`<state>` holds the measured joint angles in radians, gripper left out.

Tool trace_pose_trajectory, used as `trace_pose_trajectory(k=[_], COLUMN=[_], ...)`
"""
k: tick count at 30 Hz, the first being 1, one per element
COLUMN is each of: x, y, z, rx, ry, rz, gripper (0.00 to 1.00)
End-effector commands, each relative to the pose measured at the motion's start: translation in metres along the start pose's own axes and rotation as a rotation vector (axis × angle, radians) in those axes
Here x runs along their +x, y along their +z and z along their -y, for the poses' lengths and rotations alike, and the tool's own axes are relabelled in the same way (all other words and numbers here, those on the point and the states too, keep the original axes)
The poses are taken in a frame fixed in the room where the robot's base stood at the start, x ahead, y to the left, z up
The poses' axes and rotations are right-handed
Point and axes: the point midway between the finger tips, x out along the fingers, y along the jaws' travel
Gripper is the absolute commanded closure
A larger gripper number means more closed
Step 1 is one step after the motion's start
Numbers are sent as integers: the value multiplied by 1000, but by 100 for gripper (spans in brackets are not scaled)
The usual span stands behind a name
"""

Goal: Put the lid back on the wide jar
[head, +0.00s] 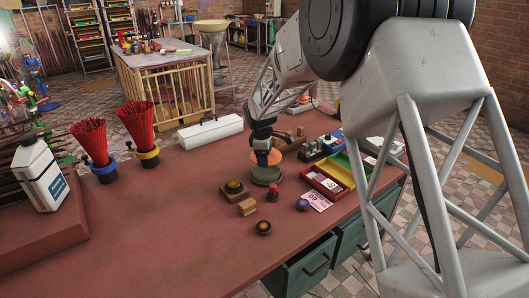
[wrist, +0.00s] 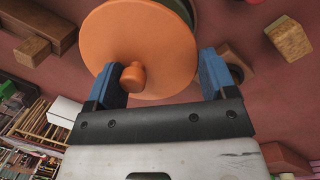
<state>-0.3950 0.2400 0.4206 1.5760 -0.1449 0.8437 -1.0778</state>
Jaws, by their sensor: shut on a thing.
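The lid is a flat orange disc (head: 271,157) with a round knob. In the wrist view the lid (wrist: 150,40) fills the space between the two blue fingers of my gripper (wrist: 160,76), which is shut on it. The wide jar is a low, round green vessel (head: 265,177) on the red-brown table. In the head view my gripper (head: 262,146) holds the lid just above and behind the jar's rim. In the wrist view only a green edge of the jar (wrist: 187,9) shows past the lid. Whether lid and jar touch is unclear.
Colored trays (head: 327,183) lie right, a white box (head: 211,132) behind. The table's left front is clear.

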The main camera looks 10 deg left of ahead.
Motion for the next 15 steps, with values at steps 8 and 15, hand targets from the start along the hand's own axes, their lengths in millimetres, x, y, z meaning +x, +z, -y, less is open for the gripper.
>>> trace_pose_trajectory(k=[8, 15], x=[21, 34], y=[-1, -2], z=[2, 4], rx=[0, 0], ry=[-2, -1], rz=[1, 1], gripper=[45, 45])
